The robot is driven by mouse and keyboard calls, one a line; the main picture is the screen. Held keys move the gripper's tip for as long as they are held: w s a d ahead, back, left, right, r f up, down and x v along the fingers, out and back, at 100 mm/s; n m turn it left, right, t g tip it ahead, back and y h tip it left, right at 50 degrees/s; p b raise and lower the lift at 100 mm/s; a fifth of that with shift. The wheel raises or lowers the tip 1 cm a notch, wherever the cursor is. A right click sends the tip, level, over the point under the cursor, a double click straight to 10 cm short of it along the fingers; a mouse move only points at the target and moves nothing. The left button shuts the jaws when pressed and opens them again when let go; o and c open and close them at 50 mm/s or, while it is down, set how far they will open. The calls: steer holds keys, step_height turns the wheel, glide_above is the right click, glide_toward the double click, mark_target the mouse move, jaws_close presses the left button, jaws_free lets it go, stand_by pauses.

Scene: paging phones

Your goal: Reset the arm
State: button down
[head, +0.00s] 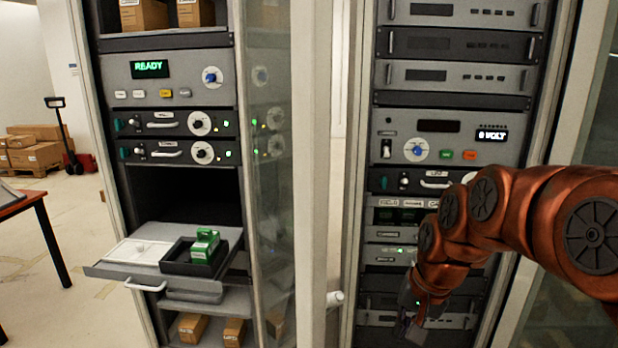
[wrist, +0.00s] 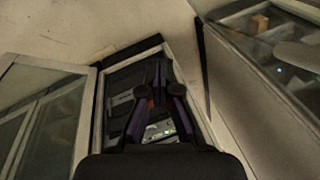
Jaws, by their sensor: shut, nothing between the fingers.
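My copper-coloured arm (head: 505,205) reaches in from the right in the head view and bends downward in front of the right rack. My gripper (head: 415,325) points down near the lower part of that rack, apart from anything I can make out. In the wrist view my gripper (wrist: 158,68) shows its dark purple fingers together, with nothing between them. The arm hides part of the right rack's lower units.
The left rack (head: 165,75) has a pulled-out drawer (head: 105,270) holding a black tray (head: 182,262) with green boxes (head: 205,245). The right rack (head: 455,100) stands close behind my arm. A glass door (head: 268,170) is beside the left rack. Open floor (head: 85,235) lies at left.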

steer(key=s+f+n+g+h, duration=0.1)
steer(key=s+f+n+g, duration=0.1)
steer(key=s, duration=1)
steer(key=s+d+f+n+g+h, duration=0.1)
steer(key=s+f, duration=0.3)
steer(key=s, duration=0.9)
steer(key=shift+n+g, duration=0.4)
steer(key=shift+n, duration=0.4)
steer(key=shift+d, duration=0.1)
